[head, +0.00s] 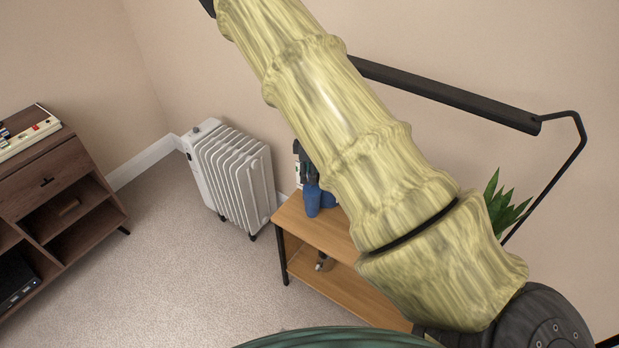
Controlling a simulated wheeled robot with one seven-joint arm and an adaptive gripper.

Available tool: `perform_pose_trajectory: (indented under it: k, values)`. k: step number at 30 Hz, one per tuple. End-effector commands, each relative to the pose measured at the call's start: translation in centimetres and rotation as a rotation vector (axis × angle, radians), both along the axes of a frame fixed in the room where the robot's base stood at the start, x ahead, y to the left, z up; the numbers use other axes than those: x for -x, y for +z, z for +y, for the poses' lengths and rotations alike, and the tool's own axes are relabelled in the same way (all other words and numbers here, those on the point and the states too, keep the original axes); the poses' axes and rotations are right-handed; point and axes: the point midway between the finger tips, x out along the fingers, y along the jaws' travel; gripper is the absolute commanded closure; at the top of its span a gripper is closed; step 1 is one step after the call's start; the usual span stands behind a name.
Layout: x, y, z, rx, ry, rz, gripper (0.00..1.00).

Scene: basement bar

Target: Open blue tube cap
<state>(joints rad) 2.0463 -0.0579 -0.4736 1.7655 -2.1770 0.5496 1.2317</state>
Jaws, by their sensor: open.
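A blue object (317,201), which looks like the blue tube, stands on the wooden table (292,221) right of the heater. Its right side is hidden behind my arm, and I cannot make out a cap. The dark grey part just above it looks like my gripper (306,168). It is mostly hidden behind my arm. It is open, but I cannot tell whether its fingers are around the blue object or touch it.
My yellowish arm crosses the middle of the view. A white heater (232,172) stands left of the table. A small item (323,262) lies on the lower shelf. A green plant (504,203) is at the right. A dark wooden cabinet (60,180) is at the left. Carpet between is clear.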

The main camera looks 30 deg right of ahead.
Motion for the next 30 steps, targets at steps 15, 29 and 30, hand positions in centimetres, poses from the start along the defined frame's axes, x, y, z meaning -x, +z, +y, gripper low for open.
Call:
perform_pose_trajectory:
  k: [15,29,30]
  values:
    - [0.0,-3.5,0.0,0.0,0.0,0.0,0.59]
    - [0.0,-3.5,0.0,0.0,0.0,0.0,1.0]
    - [0.0,-3.5,0.0,0.0,0.0,0.0,1.0]
